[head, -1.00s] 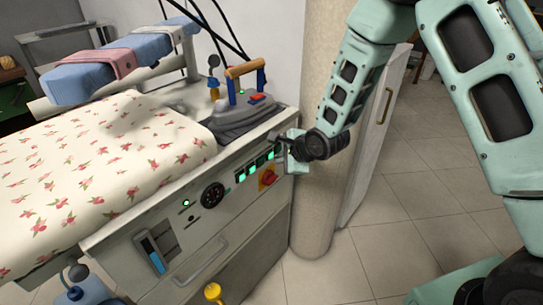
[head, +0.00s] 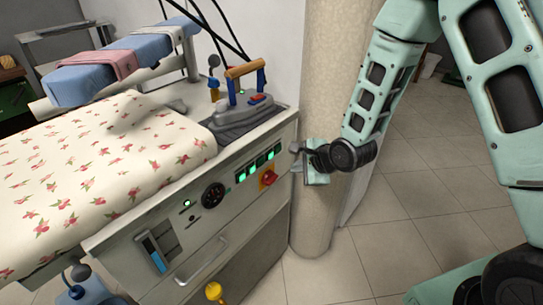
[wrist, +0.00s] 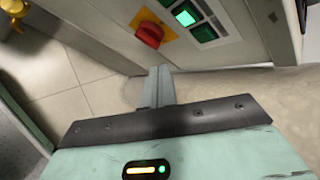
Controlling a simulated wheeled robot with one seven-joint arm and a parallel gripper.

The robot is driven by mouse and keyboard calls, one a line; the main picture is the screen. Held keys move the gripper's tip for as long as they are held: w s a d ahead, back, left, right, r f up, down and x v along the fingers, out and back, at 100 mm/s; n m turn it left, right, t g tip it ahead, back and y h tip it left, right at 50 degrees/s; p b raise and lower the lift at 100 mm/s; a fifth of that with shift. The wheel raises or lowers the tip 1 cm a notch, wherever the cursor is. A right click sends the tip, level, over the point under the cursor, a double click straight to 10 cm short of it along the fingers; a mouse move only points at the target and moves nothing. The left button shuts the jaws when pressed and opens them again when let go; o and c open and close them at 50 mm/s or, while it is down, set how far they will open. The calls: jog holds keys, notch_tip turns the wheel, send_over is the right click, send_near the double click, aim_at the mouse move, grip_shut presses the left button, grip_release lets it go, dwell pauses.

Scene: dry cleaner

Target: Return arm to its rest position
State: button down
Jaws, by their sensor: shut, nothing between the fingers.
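My gripper (head: 297,160) is at the right end of the ironing station's front panel, in front of the round column. In the wrist view my gripper (wrist: 159,75) has its fingers together with nothing between them. The red knob (wrist: 149,34) on its yellow plate is just beyond the fingertips, apart from them. The red knob also shows in the head view (head: 268,178), left of my gripper. Green lit switches (head: 257,166) are beside it, and they also show in the wrist view (wrist: 194,22).
The ironing station (head: 226,227) fills the left side, with a floral cloth (head: 85,180) and an iron (head: 245,107) on top. A round column (head: 322,215) stands close behind my gripper. The tiled floor (head: 410,215) to the right is largely clear.

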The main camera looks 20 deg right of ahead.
jog(key=s+a+r+n+g+h, duration=0.1)
jog(key=s+a+r+n+g, duration=0.3)
jog(key=s+n, duration=0.5)
jog(key=s+a+r+n+g+h, duration=0.1)
jog(key=s+r+n, duration=0.6)
jog(key=s, duration=0.4)
jog(key=s+a+r+n+g+h, duration=0.1)
jog(key=s+a+r+n+g, duration=0.25)
jog(key=s+n, duration=0.55)
notch_tip(320, 180, up, 14)
jog(key=s+n+p, duration=0.1)
jog(key=p, duration=1.1)
jog(key=shift+s+d+f, duration=0.2)
jog(key=shift+s+d, duration=0.15)
